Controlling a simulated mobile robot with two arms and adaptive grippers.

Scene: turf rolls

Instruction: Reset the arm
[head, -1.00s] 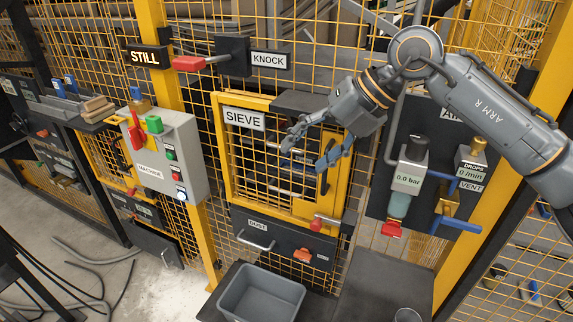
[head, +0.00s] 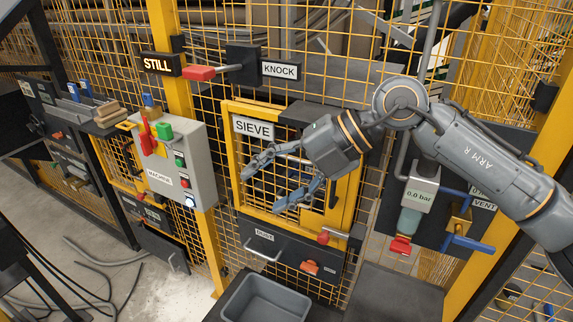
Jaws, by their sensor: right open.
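My right gripper (head: 261,192) hangs in front of the yellow-framed mesh door of the sieve (head: 230,150). Its fingers are spread apart with nothing between them, and they point left and down. My right arm, marked ARM R, reaches in from the right edge of the head view. The gripper hides part of the door's mesh and what lies behind it. I cannot tell whether the fingers touch the door. My left gripper does not show.
A grey machine box (head: 200,163) with a red lever stands left of the door. A red-handled knock lever (head: 199,73) is above. Below are a dark dust drawer (head: 285,262) and a grey bin (head: 265,303). Air fittings (head: 418,195) are at right.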

